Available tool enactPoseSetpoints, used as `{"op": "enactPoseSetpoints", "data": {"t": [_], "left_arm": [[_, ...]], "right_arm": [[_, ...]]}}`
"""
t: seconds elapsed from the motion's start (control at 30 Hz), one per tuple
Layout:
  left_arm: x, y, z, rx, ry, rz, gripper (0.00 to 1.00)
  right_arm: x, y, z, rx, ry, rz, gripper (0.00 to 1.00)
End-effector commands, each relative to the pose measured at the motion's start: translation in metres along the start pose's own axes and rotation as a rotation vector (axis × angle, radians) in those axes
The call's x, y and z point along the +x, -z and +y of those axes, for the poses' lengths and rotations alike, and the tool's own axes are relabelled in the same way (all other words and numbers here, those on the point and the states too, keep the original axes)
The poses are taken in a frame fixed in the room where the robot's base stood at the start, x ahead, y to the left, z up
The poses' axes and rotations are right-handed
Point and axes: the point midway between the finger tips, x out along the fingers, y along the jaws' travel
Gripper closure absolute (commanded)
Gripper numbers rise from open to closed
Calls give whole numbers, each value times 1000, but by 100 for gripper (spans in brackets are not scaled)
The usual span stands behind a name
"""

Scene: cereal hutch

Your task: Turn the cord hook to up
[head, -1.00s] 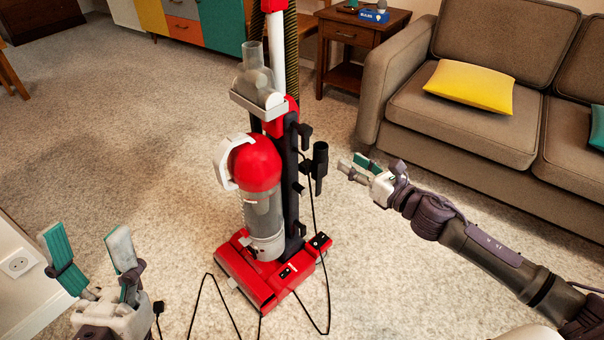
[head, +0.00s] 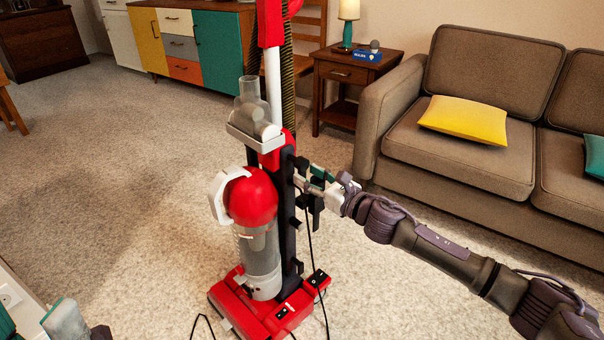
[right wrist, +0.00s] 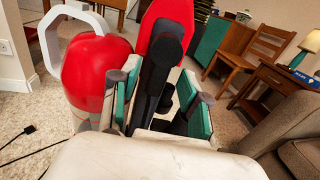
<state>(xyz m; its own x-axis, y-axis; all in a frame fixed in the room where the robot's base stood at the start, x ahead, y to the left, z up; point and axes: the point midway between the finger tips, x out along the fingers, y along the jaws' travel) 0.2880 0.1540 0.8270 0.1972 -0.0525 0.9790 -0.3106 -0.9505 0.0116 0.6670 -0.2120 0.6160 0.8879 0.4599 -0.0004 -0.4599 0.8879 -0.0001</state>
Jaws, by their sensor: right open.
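The red and grey upright vacuum (head: 250,200) stands on the carpet. A black cord hook (head: 302,163) sticks out from the right side of its dark spine, partly hidden by my gripper. My right gripper (head: 310,177) is at that side, by the hook. In the right wrist view, its teal-padded fingers (right wrist: 158,105) are apart, with dark vacuum parts (right wrist: 166,50) in front of and between them. I cannot tell whether the fingers touch the hook. My left gripper (head: 35,318) is open and empty at the bottom left, partly cut off.
A second black hook (head: 296,222) sits lower on the spine. The black cord (head: 323,300) hangs down and lies on the carpet. A brown sofa (head: 470,150) and side table (head: 350,75) stand right and behind. The carpet (head: 110,190) left of the vacuum is clear.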

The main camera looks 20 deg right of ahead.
Motion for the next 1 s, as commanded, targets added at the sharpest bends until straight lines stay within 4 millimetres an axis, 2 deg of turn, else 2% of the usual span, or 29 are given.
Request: {"op": "enactPoseSetpoints", "data": {"t": [0.1, 0.2, 0.57, 0.83, 0.87, 1.0], "left_arm": [[-4, -1, 0, 0, 0, -1, 34], [-5, -1, 0, 0, 0, -1, 34], [-5, -2, 0, 0, 0, -2, 34], [-6, -2, 0, 0, 0, -2, 34], [-6, -2, 0, 0, 0, -2, 34], [-5, -2, 0, 0, 0, -2, 34]], "right_arm": [[16, 0, 0, 0, 0, -2, 54], [24, 0, 0, 0, 0, -2, 54], [29, 0, 0, 0, 0, 0, 54], [28, 0, 0, 0, 0, 0, 98], [28, 0, 0, 0, 0, 0, 100], [28, 0, 0, 1, 0, 0, 100]]}}
